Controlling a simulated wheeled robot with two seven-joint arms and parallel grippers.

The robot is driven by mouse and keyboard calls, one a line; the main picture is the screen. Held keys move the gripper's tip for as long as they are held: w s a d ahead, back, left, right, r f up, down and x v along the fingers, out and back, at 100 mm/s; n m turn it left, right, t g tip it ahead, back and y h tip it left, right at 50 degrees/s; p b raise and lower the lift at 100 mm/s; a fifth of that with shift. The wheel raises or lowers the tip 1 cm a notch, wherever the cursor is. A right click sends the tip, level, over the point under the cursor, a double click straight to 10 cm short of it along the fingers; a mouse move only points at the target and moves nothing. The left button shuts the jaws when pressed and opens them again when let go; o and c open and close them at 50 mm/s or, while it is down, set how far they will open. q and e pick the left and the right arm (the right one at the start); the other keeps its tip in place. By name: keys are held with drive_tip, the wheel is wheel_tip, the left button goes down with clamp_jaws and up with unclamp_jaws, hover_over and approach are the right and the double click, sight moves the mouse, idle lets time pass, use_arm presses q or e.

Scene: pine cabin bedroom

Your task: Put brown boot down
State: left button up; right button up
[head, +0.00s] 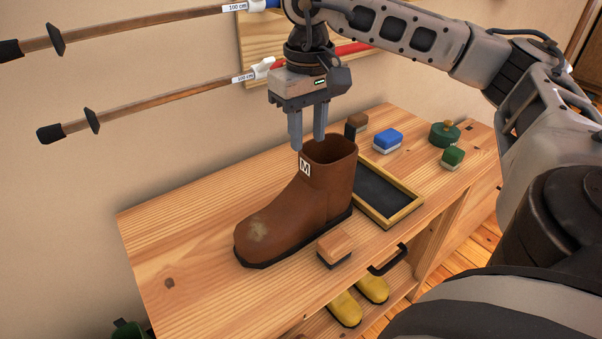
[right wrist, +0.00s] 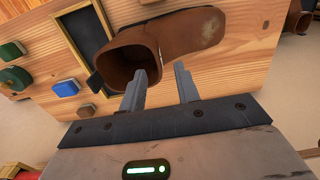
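A brown boot (head: 300,205) with a dark sole and a white "M" tag stands upright on the pine bench (head: 180,285), its toe to the left. It has a pale scuff on the toe. My right gripper (head: 308,144) points down at the top of the boot shaft, its two fingers apart. In the right wrist view the boot (right wrist: 178,40) lies just beyond the open fingertips (right wrist: 157,80), with the shaft's rim near them. Nothing is visibly clamped between the fingers; whether a fingertip touches the rim is unclear. My left gripper is out of view.
A wooden-backed brush (head: 336,248) lies close in front of the boot. A dark tray with a yellow frame (head: 415,209) lies right of it. A blue brush (head: 388,139), green brush (head: 453,156) and green tin (head: 444,135) sit farther right. Yellow boots (head: 345,308) stand below. The bench's left end is clear.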

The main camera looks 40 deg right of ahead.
sight(307, 157)
drive_tip(key=shift+w+d+f+p, duration=0.15)
drive_tip(key=shift+f+p, duration=0.05)
drive_tip(key=shift+f, duration=1.3)
drive_tip(key=shift+w+d+f+p, duration=0.1)
drive_tip(key=shift+f+p, duration=0.05)
drive_tip(key=shift+f, duration=1.3)
clamp_jaws()
drive_tip(key=shift+w+r, duration=0.1)
